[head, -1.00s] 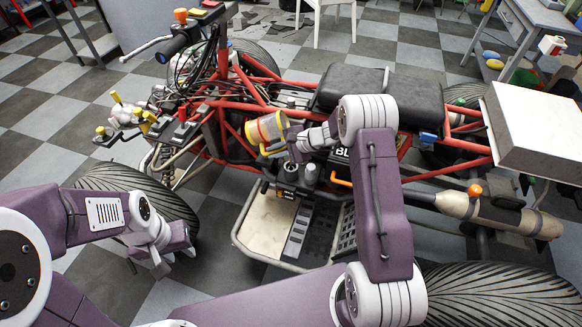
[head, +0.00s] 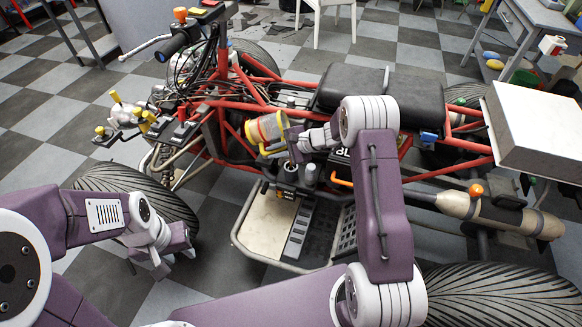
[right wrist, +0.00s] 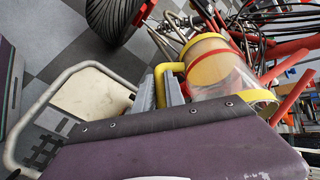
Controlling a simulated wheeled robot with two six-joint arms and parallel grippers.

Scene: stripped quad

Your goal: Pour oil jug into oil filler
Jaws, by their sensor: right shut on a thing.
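The oil jug (head: 266,131) is a clear cylinder with yellow ends and a yellow handle. It hangs tilted over the quad's engine area in the head view. My right gripper (head: 292,140) is shut on its handle. In the right wrist view, the jug (right wrist: 222,68) shows yellow-amber oil toward its far end. The grey fingers (right wrist: 170,88) are at the handle, partly hidden by my purple wrist. Dark upright fittings (head: 311,174) stand below the jug; I cannot tell which is the oil filler. My left gripper (head: 172,262) is open and empty near the front wheel.
The quad's red frame (head: 262,68), black seat (head: 365,88) and handlebar (head: 178,45) surround the jug. A footboard (head: 268,225) lies below it. A white box (head: 535,125) sits at the right rear.

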